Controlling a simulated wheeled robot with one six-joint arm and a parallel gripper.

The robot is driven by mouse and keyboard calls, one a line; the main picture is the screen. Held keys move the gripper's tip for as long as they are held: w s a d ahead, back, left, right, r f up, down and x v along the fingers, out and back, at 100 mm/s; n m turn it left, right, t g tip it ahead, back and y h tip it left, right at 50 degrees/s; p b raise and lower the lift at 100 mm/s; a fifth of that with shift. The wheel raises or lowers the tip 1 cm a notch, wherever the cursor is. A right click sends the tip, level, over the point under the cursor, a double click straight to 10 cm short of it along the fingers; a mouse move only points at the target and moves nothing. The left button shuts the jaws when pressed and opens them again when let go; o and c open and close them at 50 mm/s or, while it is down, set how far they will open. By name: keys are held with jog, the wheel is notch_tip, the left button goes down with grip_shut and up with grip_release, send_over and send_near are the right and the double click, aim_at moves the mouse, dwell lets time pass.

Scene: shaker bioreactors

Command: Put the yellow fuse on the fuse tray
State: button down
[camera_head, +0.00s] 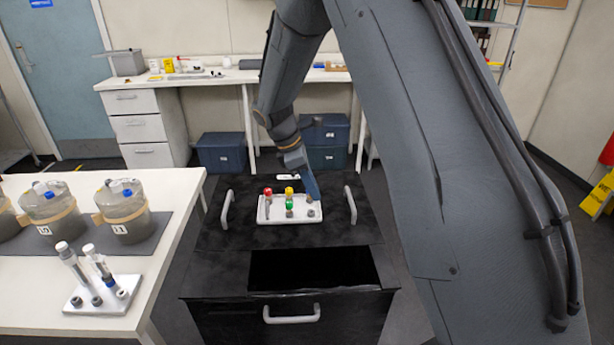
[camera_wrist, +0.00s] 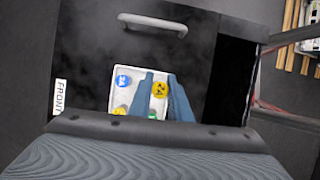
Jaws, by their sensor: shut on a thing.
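The white fuse tray (camera_head: 277,217) lies on top of the black cabinet and also shows in the wrist view (camera_wrist: 112,72). My gripper (camera_wrist: 161,92) is over the tray, its two blue fingers shut on a yellow-capped fuse (camera_wrist: 160,89). In the head view my gripper (camera_head: 310,184) hides the held fuse. I cannot tell whether that fuse touches the tray. Another yellow-capped fuse (camera_head: 289,191) stands on the tray, with a red one (camera_head: 267,192) to its left and a green one (camera_head: 289,206) nearer. A blue-capped fuse (camera_wrist: 123,82) shows in the wrist view.
The black cabinet (camera_head: 225,238) has handles at both sides and a dark opening (camera_head: 310,270) in front of the tray. A white table (camera_head: 180,185) at left holds bioreactor vessels (camera_head: 122,208) and a small rack (camera_head: 105,292) with tubes. A bench (camera_head: 225,78) stands behind.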

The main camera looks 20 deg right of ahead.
jog(key=shift+w+f, duration=0.1)
jog(key=shift+w, duration=0.1)
jog(key=b, duration=0.3)
send_over(318, 215)
jog(key=a, duration=0.2)
jog(key=shift+w+d+f, duration=0.1)
jog(key=shift+f, duration=0.95)
jog(key=shift+w+d+f, duration=0.1)
jog(key=shift+f, duration=0.95)
jog(key=shift+r, duration=0.1)
jog(key=shift+f, duration=1.05)
jog(key=c, duration=1.6)
grip_release()
jog(key=shift+o, duration=0.2)
